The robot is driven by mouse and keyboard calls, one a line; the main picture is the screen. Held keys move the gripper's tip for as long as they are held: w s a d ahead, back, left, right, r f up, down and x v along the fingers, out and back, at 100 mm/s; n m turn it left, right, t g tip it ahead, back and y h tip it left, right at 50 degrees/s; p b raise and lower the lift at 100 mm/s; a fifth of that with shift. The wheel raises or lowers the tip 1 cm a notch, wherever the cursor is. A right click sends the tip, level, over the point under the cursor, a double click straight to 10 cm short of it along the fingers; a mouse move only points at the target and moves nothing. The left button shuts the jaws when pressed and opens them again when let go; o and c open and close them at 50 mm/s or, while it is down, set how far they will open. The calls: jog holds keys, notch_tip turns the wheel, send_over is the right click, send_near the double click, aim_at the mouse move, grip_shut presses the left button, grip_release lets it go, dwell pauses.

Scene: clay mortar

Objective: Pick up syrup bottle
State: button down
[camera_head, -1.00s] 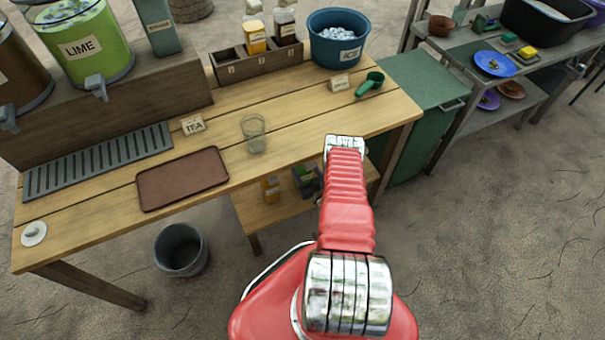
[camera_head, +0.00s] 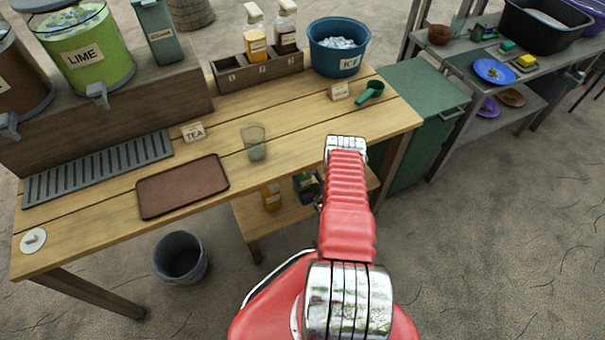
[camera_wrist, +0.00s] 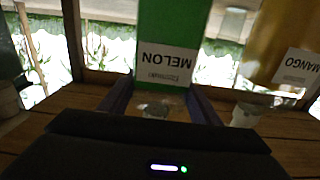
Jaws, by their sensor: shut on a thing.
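In the wrist view a green syrup bottle (camera_wrist: 168,28) with a MELON label, appearing upside down, stands between the fingers of my gripper (camera_wrist: 160,104). The gripper is shut on it near its clear neck. An amber bottle labelled MANGO (camera_wrist: 285,45) is to the right, apart from the fingers. In the head view my gripper is hidden behind my red arm, at the lower shelf (camera_head: 270,222) under the wooden table.
The table (camera_head: 300,135) above holds a brown tray (camera_head: 182,187), a glass (camera_head: 254,143), a grey drip grate (camera_head: 98,167), a blue ice bucket (camera_head: 338,47), a green scoop (camera_head: 370,92) and a caddy (camera_head: 258,71) with two bottles. A grey bucket (camera_head: 180,258) stands on the ground.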

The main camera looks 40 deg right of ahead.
notch_tip(320, 180, up, 8)
jog(key=shift+r, duration=0.1)
dwell(0.4)
dwell(0.5)
